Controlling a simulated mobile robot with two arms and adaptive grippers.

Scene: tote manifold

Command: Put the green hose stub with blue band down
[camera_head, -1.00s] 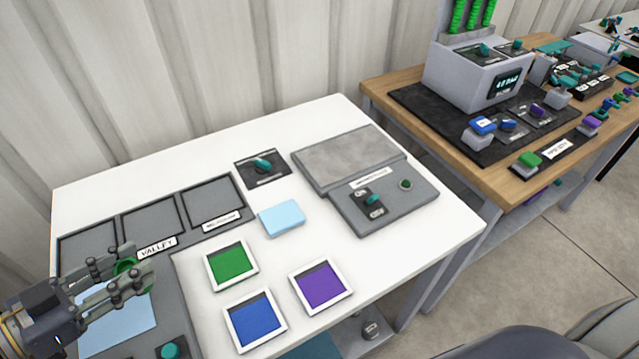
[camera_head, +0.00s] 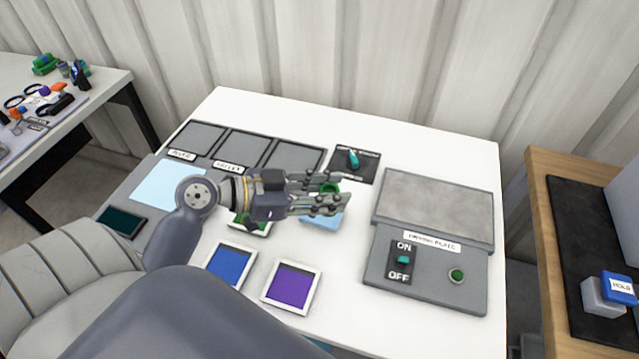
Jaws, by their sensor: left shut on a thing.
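My left gripper (camera_head: 328,196) reaches in from the left over the white table (camera_head: 345,290). It is shut on the green hose stub (camera_head: 331,187), which shows as a small green ring between the fingers. The rest of the stub is hidden by the fingers, and I cannot make out its blue band. The gripper and stub appear over a light-blue pad (camera_head: 322,221); the height above it is hard to tell. My right gripper is not in view.
A green-centred tray (camera_head: 262,231) is mostly hidden under my left gripper. A blue tray (camera_head: 231,266) and a purple tray (camera_head: 291,287) lie nearer. A dark plate with a teal knob (camera_head: 354,162) lies behind. A grey switch panel (camera_head: 432,265) stands right.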

